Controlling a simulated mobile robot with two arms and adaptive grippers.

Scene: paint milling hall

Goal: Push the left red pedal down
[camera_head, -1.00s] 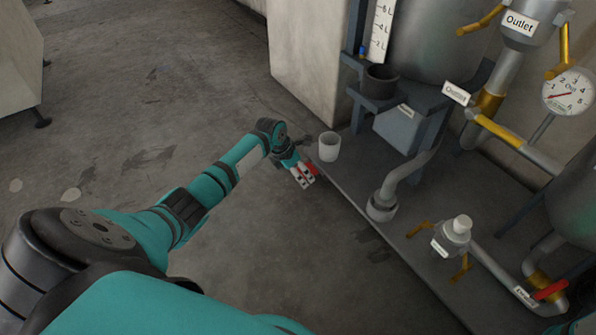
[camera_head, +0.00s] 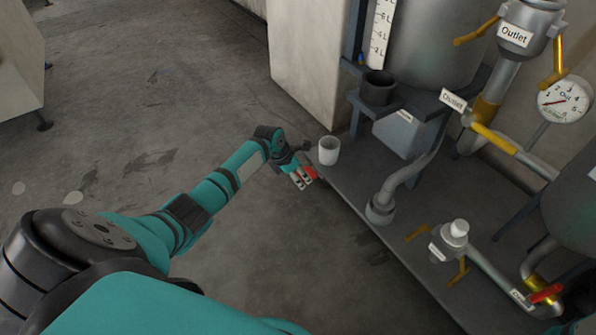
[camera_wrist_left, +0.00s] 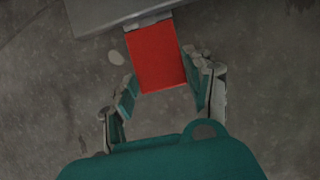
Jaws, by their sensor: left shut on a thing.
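The red pedal (camera_head: 311,172) shows as a small red patch at the edge of the low grey platform, partly hidden by my gripper. In the left wrist view it is a flat red plate (camera_wrist_left: 155,52) joined to a grey edge at the top. My left gripper (camera_head: 303,179) is at the pedal, low over the floor. I cannot tell how far the pedal is tilted. My right gripper is not in view.
Pipes, a pump outlet (camera_head: 380,208), a valve (camera_head: 455,236) and a tank (camera_head: 435,45) stand to the right. The concrete floor (camera_head: 150,110) on the left is clear.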

